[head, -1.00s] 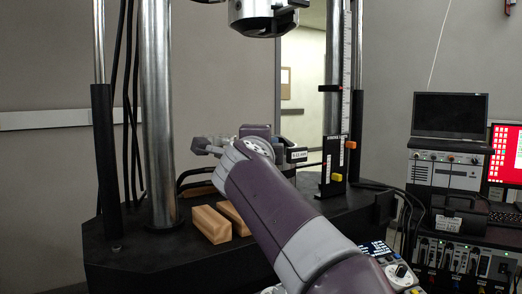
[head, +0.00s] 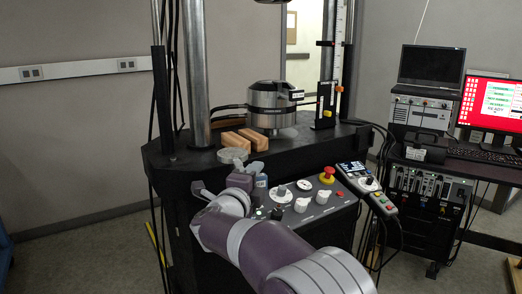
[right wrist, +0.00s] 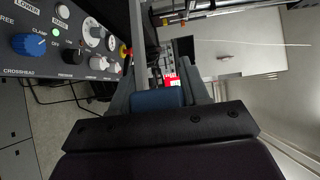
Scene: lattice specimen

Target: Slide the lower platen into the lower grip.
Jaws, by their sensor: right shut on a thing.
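The lower grip (head: 268,107) is a steel cylinder with a dark top, standing on the black machine table in the head view. My right gripper (head: 247,179) is low at the table's front edge, in front of and left of the lower grip, apart from it. In the right wrist view, its grey fingers (right wrist: 158,98) are shut on a blue piece (right wrist: 157,101). Two grey round discs, one larger (head: 233,156) and one smaller (head: 257,167), show just above the gripper in the head view. I cannot tell which is the lower platen, or whether the blue piece belongs to it.
Two wooden blocks (head: 242,140) lie on the table left of the lower grip. A control console (head: 305,200) with knobs and a red stop button (head: 327,174) is right of my gripper. A steel column (head: 196,75) rises at the left. A laptop (head: 432,66) stands at the right.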

